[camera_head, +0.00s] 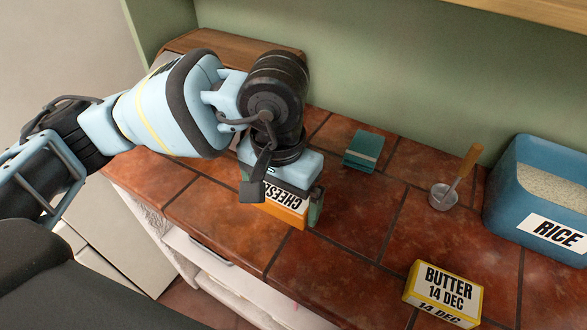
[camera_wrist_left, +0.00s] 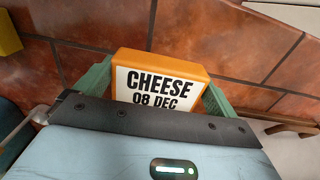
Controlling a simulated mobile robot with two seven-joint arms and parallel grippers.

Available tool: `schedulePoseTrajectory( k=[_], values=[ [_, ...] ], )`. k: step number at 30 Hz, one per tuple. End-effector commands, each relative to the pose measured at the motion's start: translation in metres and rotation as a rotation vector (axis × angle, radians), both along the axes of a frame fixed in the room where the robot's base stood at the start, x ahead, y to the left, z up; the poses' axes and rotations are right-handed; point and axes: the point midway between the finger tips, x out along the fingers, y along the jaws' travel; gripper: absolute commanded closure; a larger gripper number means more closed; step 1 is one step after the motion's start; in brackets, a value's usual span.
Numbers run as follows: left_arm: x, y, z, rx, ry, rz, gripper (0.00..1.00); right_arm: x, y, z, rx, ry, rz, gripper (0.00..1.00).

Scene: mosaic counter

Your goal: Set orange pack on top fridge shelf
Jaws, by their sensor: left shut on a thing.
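The orange pack (camera_head: 288,213) has a white label reading CHEESE and is at the counter's front part. It also shows in the left wrist view (camera_wrist_left: 165,62), where the label reads CHEESE 08 DEC. My left gripper (camera_head: 312,207) is shut on the orange pack, with a green finger on each side of it in the left wrist view. Whether the pack touches the counter is hard to tell. No fridge shelf can be made out; a pale, tall surface (camera_head: 75,50) stands at the far left. My right gripper is not in view.
A yellow butter pack (camera_head: 443,290) lies at the counter's front right. A green block (camera_head: 363,150) is near the wall. The middle tiles are clear.

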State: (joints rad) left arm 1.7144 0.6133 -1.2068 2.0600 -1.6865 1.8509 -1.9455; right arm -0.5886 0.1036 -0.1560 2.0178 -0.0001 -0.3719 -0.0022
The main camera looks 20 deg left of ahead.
Motion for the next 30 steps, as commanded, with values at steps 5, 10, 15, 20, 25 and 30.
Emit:
schedulePoseTrajectory(
  k=[5, 10, 15, 20, 25, 30],
  values=[
    [0.04, 0.01, -0.002, 0.0, -0.002, 0.006, 0.35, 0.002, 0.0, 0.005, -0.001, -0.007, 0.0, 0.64],
    [0.07, 0.018, -0.005, 0.001, -0.001, 0.002, 0.35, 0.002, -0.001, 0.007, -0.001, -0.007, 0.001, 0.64],
    [0.084, 0.021, -0.008, 0.0, -0.002, -0.001, 0.35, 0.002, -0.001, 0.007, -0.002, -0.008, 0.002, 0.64],
    [0.086, 0.021, -0.008, 0.0, -0.001, -0.002, 0.35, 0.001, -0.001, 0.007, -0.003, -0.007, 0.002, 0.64],
    [0.093, 0.023, -0.008, 0.0, -0.001, 0.001, 0.35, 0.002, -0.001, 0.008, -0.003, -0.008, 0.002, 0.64],
    [0.094, 0.024, -0.029, 0.001, 0.001, 0.0, 0.35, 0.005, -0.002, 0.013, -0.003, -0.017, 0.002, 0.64]
  ],
)
